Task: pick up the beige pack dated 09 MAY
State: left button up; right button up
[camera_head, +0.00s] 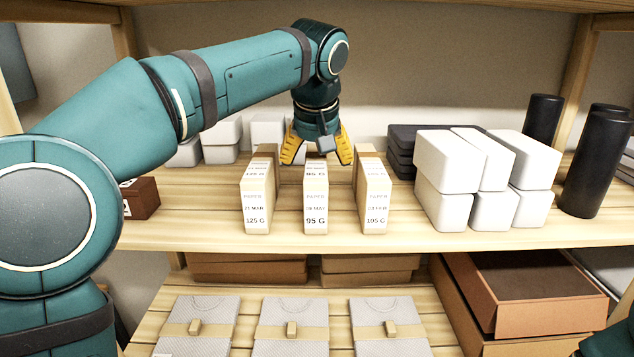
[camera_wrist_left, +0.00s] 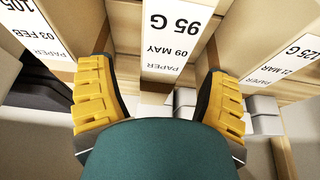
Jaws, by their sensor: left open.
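The beige pack dated 09 MAY (camera_head: 315,200) stands upright on the shelf, the middle one of three, with a white label reading 95 G. In the left wrist view the same pack (camera_wrist_left: 176,42) shows upside down, its label between the yellow fingers. My left gripper (camera_head: 317,152) is open and points down over the top of this pack, one finger on each side. The fingers (camera_wrist_left: 160,98) look apart from the pack; their exact height over it is hard to tell. My right gripper is not in view.
Similar packs stand close by: 21 MAR, 125 G (camera_head: 257,200) at left and 03 FEB, 105 G (camera_head: 374,200) at right, with narrow gaps between. White boxes (camera_head: 446,163) and black cylinders (camera_head: 597,165) stand further right. The shelf's front strip (camera_head: 180,232) is clear.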

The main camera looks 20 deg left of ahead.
pick_arm(q)
jog(key=x, duration=0.4)
jog(key=shift+w+a+f, duration=0.2)
jog(key=shift+w+f, duration=0.1)
grip_shut()
